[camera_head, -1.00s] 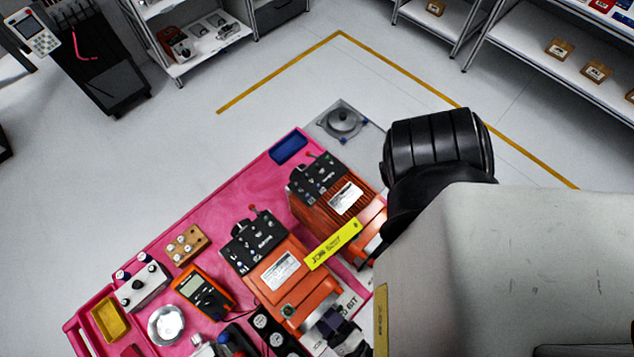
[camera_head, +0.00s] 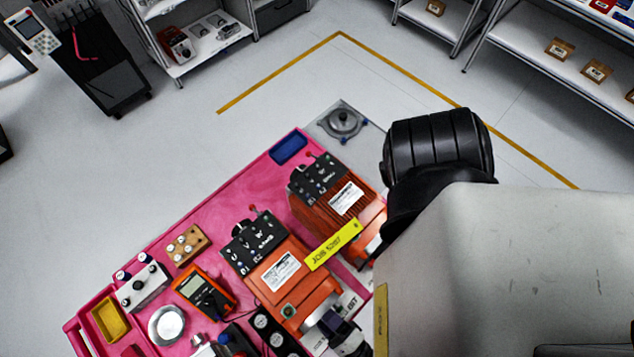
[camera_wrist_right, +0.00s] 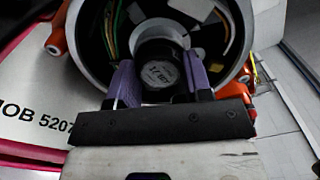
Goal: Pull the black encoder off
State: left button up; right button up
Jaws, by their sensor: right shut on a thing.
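The black encoder (camera_wrist_right: 158,62) is a round dark cap with small white print, inside the open silver end housing of an orange servo motor. In the wrist view, the purple fingers of my right gripper (camera_wrist_right: 160,82) are shut on it, one at each side. The encoder still appears within the housing ring; whether it has come off its shaft cannot be told. In the head view, the orange motor (camera_head: 298,283) lies on the pink bench, and my right gripper (camera_head: 343,333) is at its near end. The encoder is hidden there. My left gripper is not in view.
A second orange motor (camera_head: 335,208) lies behind, with a yellow tag (camera_head: 333,245) between the two. A multimeter (camera_head: 205,291), a silver dish (camera_head: 166,325) and a blue tray (camera_head: 288,148) are on the pink bench (camera_head: 222,226). Coloured wires (camera_wrist_right: 112,30) run inside the housing beside the encoder.

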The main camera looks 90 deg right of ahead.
jog(key=shift+s+a, duration=0.25)
jog(key=shift+s+a, duration=0.3)
jog(key=shift+s, duration=0.1)
jog(key=shift+s+a, duration=0.15)
jog(key=shift+s+a, duration=0.25)
jog(key=shift+s+a, duration=0.2)
